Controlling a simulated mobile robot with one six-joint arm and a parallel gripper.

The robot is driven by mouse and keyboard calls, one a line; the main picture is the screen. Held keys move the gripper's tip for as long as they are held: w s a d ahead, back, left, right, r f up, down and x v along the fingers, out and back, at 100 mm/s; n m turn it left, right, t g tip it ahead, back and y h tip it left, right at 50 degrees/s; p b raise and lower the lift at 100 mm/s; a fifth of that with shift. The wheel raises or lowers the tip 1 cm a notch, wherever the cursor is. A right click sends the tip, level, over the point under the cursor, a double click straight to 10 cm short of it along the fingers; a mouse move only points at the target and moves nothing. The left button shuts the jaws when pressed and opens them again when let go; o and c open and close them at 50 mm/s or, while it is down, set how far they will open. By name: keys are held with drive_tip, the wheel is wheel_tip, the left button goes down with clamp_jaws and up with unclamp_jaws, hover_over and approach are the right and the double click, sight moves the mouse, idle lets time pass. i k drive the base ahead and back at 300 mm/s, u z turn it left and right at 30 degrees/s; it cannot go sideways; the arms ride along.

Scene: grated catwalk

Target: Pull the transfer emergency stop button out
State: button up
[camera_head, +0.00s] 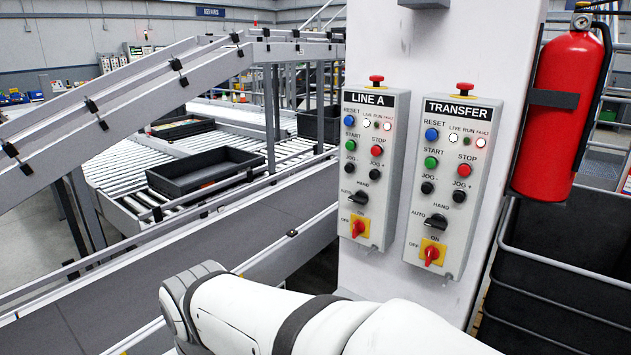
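The transfer panel (454,190) is a grey box on the white column, labelled TRANSFER. Its red emergency stop button (465,88) sits on the top face of the box, above the label. A yellow base shows under the red head. The transfer fault lamp (481,142) looks lit, with a reddish rim. My white arm crosses the bottom of the view, below the panels, apart from the button. My gripper is not visible.
The LINE A panel (373,170) is close on the left, with its own red stop button (376,81) on top. A fire extinguisher (568,115) hangs to the right. A dark bin (560,270) stands below it. Conveyors (190,260) fill the left side.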

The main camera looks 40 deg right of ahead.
sight(464, 87)
drive_tip(key=z, duration=1.95)
drive_tip(key=k, duration=0.65)
drive_tip(key=z, duration=0.25)
drive_tip(key=i, duration=0.5)
drive_tip(key=z, duration=0.05)
